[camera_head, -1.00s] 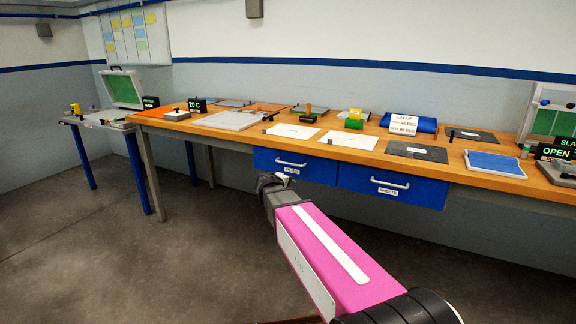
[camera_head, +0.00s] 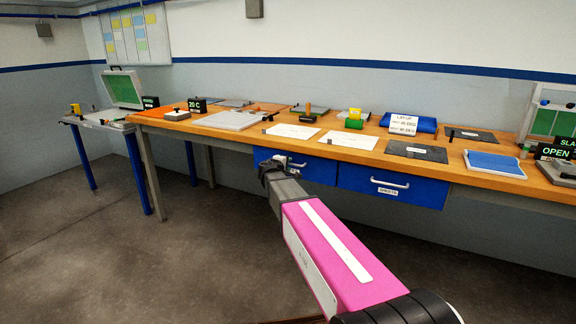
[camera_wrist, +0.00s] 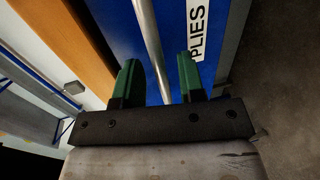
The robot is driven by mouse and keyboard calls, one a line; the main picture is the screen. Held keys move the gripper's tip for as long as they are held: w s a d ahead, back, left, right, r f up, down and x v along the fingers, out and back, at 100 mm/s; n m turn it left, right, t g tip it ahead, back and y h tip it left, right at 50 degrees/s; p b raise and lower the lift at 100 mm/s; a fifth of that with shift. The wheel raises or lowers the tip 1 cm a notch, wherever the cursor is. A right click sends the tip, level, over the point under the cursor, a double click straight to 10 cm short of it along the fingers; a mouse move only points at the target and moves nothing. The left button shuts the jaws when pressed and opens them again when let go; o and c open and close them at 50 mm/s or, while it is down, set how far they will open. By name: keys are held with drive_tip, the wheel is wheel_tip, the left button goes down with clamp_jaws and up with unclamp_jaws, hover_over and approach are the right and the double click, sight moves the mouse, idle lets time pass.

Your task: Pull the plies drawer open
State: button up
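The blue plies drawer (camera_head: 321,171) is under the front edge of the wooden bench and looks shut. In the head view my gripper (camera_head: 272,164) is in front of its left part, hiding most of the label and part of the handle (camera_head: 298,164). In the wrist view the blue drawer front (camera_wrist: 172,22) carries a white PLIES label (camera_wrist: 197,28). My gripper (camera_wrist: 158,62) is open, with its two green fingers apart. The metal handle bar (camera_wrist: 147,28) runs between them in the picture, and neither finger visibly touches it.
The blue sheets drawer (camera_head: 392,187) is just right of the plies drawer, with its own handle. Above is the wooden bench top (camera_head: 263,131), with white sheets, dark plates and a blue roll. The grey floor (camera_head: 120,260) in front is clear.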

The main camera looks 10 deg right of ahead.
drive_tip(key=shift+w+d+f, duration=0.15)
drive_tip(key=shift+w+d, duration=0.3)
drive_tip(key=shift+w, duration=0.05)
clamp_jaws()
drive_tip(key=shift+s+a, duration=0.1)
